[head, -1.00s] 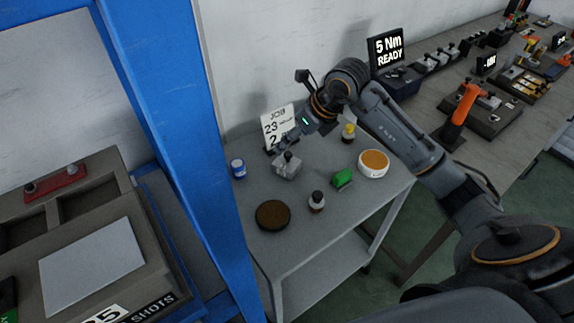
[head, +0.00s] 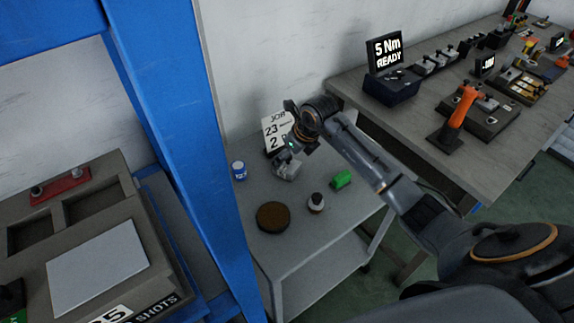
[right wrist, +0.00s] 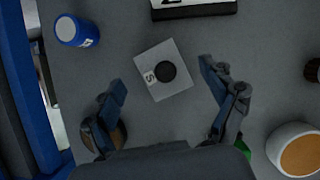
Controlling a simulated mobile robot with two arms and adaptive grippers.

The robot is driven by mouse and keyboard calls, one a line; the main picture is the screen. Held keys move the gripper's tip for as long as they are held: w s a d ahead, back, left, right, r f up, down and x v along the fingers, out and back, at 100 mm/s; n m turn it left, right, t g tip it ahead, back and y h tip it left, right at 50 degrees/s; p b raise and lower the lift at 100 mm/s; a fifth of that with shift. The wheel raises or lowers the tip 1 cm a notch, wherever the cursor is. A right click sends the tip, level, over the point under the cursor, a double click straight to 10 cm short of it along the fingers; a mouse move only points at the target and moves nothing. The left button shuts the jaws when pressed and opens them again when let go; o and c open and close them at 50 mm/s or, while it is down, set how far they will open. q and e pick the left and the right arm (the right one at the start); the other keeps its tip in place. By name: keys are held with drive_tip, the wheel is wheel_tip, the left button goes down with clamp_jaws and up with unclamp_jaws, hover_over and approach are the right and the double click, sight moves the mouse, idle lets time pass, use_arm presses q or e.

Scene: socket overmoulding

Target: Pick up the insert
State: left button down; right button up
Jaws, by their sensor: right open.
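A small light grey block (right wrist: 163,72) with a dark round top and a letter on its face stands on the grey cart top; I take it to be the insert. In the head view the block (head: 287,170) is partly hidden by my right gripper (head: 288,158), which is pointed down over it. In the right wrist view my right gripper (right wrist: 165,85) has its fingers spread wide, one to each side of the block. No contact with the block shows, and the height gap is hard to judge. My left gripper is not in view.
A job sign (head: 277,130) stands behind the block and a blue jar (head: 239,171) to its left. A white tub (right wrist: 295,150) shows at right. A blue post (head: 180,150) borders the cart.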

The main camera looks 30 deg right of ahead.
drive_tip(key=shift+x, duration=1.05)
drive_tip(key=shift+c, duration=0.2)
drive_tip(key=shift+s, duration=0.2)
clamp_jaws()
